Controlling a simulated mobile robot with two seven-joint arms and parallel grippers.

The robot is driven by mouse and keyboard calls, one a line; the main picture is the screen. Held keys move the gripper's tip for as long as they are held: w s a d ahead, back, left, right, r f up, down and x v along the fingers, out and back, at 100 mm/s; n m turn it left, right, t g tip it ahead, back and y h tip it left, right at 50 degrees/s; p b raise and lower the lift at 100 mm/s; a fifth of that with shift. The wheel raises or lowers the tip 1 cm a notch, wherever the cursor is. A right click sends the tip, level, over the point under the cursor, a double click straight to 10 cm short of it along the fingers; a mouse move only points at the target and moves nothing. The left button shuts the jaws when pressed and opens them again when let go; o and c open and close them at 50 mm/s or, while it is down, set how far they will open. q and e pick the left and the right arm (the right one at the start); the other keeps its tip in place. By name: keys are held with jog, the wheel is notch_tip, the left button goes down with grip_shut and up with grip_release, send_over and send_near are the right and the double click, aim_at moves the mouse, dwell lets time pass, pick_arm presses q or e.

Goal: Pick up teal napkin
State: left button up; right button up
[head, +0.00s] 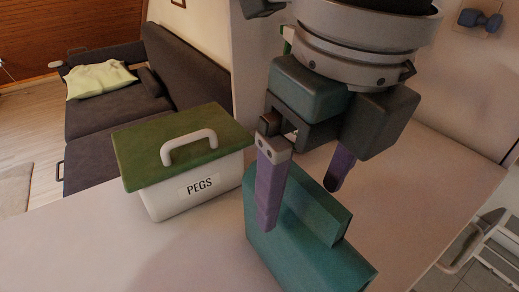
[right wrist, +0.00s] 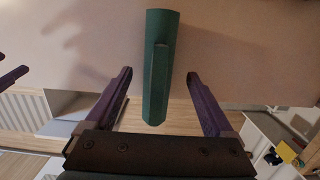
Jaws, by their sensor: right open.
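The teal napkin (head: 312,240) looks like a thick folded block with a raised slab along its top. It stands on the pale tabletop at the front middle of the head view. In the right wrist view the napkin (right wrist: 156,70) runs upright between the fingers. My right gripper (head: 300,207) is open above the napkin, its purple fingers pointing down. One finger hides part of the napkin, and I cannot tell whether it touches. In the right wrist view the gripper (right wrist: 158,74) has nothing clasped. Purple finger-like pieces (right wrist: 14,76) at the left edge may be my left gripper.
A white box labelled PEGS (head: 198,190) with a green lid (head: 180,146) stands close left of the napkin. The tabletop (head: 425,185) is clear on the right. A dark sofa (head: 110,112) with a pale cushion (head: 100,80) is beyond the table.

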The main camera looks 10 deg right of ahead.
aim_at(298, 216)
notch_tip(298, 216, down, 4)
jog(key=shift+a+f, duration=0.15)
grip_shut()
dwell(0.7)
